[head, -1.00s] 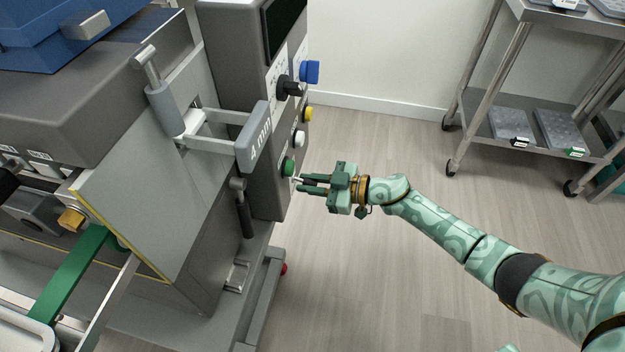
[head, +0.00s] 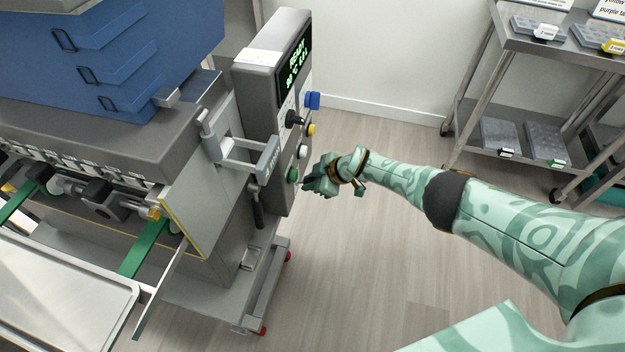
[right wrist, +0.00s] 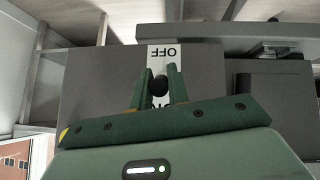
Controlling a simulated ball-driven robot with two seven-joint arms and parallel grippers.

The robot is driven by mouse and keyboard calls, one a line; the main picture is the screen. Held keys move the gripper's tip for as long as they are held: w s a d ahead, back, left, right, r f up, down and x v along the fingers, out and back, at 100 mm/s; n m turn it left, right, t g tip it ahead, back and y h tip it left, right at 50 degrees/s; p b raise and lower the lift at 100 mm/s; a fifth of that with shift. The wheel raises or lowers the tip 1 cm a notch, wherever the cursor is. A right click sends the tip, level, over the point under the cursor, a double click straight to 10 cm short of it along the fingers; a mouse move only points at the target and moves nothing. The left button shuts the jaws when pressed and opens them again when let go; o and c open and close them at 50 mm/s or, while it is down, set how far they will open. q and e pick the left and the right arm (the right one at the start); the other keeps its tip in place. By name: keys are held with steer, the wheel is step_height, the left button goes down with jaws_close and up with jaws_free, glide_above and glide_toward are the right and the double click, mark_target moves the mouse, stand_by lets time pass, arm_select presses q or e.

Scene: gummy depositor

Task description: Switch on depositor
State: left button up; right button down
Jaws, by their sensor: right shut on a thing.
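The depositor (head: 160,130) is a large grey machine with a blue hopper, in the left half of the head view. Its control box (head: 262,85) has a screen (head: 295,60) lit with green text that reads READY and smaller figures. My right gripper (head: 308,187) is at the lower front of this box, just below the green button (head: 292,174). In the right wrist view, its fingers (right wrist: 158,88) are shut around a small black switch knob (right wrist: 159,84). A white label (right wrist: 165,53) beside the knob reads OFF, upside down. Its other end is mostly hidden by the gripper. My left gripper is out of view.
A black knob (head: 294,118), a blue knob (head: 313,100), a yellow button (head: 310,130) and a white button (head: 302,152) sit above the gripper. A steel cart (head: 540,95) with moulds stands at the back right. Floor between is clear.

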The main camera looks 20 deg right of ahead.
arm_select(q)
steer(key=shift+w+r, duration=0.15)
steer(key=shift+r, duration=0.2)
arm_select(e)
steer(key=shift+w+r+h, duration=0.1)
steer(key=shift+h, duration=0.2)
steer(key=c, duration=1.3)
jaws_free()
steer(key=shift+c, duration=0.2)
arm_select(q)
steer(key=shift+p, duration=0.35)
